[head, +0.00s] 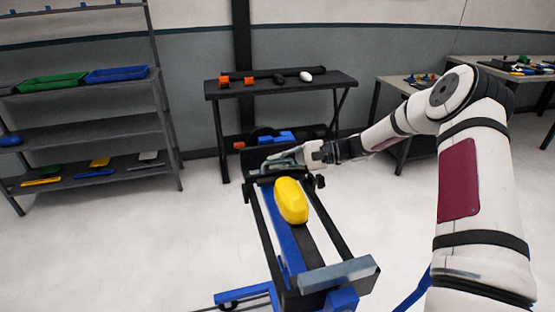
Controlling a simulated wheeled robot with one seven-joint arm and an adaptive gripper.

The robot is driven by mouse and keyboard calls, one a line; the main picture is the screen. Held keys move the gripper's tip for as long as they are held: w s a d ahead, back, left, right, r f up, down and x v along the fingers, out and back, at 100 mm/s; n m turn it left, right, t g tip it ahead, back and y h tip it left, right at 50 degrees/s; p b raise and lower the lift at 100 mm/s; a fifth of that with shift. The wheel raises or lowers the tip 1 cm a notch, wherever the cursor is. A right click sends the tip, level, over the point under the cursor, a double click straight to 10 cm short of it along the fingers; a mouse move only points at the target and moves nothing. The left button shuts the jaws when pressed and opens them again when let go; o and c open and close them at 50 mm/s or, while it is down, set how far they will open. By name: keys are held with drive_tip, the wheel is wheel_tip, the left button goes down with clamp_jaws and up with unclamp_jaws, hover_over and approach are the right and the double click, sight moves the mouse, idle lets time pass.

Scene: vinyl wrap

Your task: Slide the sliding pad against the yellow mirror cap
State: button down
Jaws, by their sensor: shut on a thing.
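The yellow mirror cap (291,201) is a smooth, rounded, elongated shape. It lies on a narrow black and blue stand in the middle of the head view. My gripper (272,164) is just beyond the cap's far end, over the far end of the stand, with its grey-green fingers pointing left. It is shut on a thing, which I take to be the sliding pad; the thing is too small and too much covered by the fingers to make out. The gripper appears apart from the cap.
The stand has dark side rails and a grey bar (336,275) across its near end. A dark table (290,88) with orange and black tools stands behind. A shelf with a green tray (52,83) and a blue tray (117,75) is at left. Open floor surrounds the stand.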

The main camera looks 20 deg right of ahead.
drive_tip(key=c, duration=2)
unclamp_jaws()
drive_tip(key=shift+o, duration=0.2)
drive_tip(key=shift+d, duration=0.1)
drive_tip(key=v, duration=1.2)
drive_tip(key=shift+o, duration=0.6)
